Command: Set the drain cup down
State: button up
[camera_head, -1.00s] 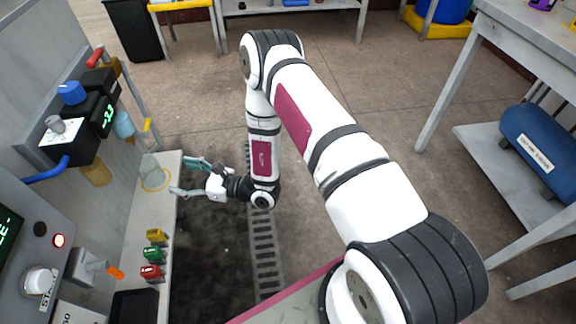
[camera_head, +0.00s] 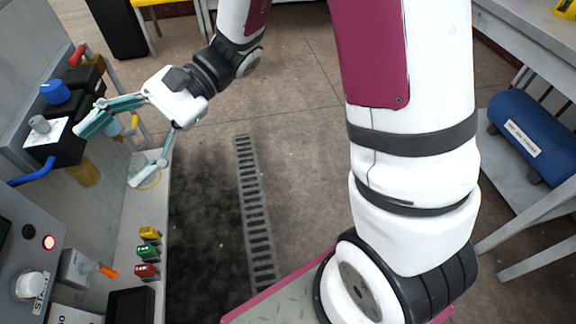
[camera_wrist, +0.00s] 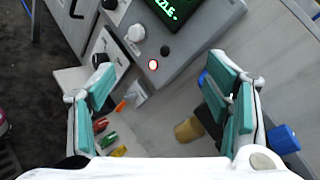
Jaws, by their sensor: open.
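The drain cup, a clear cup with a yellow ring (camera_head: 150,183), stands on the narrow grey ledge (camera_head: 133,220) below the machine panel. One finger of my gripper covers part of it in the head view. My gripper (camera_head: 113,150) is open and empty, its teal-padded fingers spread wide above the ledge. One finger reaches across the valve block; the other shows in front of the cup, and contact cannot be told. In the wrist view my gripper (camera_wrist: 160,95) is also open with nothing between its pads, and I cannot make out the cup there.
A black valve block with a blue knob (camera_head: 55,92) and an amber cylinder (camera_head: 84,172) is on the wall. Yellow, green and red tagged blocks (camera_head: 148,252) sit nearer on the ledge, beside a black tray (camera_head: 131,305). A floor drain grate (camera_head: 255,215) lies right.

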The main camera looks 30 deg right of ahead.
jog(key=s+d+r+n+h, duration=0.3)
jog(key=s+d+n+h, duration=0.35)
jog(key=s, duration=0.75)
jog(key=s+d+t+h, duration=0.2)
jog(key=s+d+h, duration=0.2)
jog(key=d, duration=0.4)
jog(key=s+d+t+h, duration=0.2)
jog(key=s+d+h, duration=0.1)
jog(key=d, duration=0.5)
jog(key=shift+s+f+n+h, duration=0.4)
jog(key=shift+f+n+h, duration=0.05)
jog(key=shift+h, duration=0.3)
notch_tip(320, 180, up, 32)
jog(key=t+p, duration=0.4)
jog(key=p, duration=2.6)
jog(key=shift+d, duration=0.25)
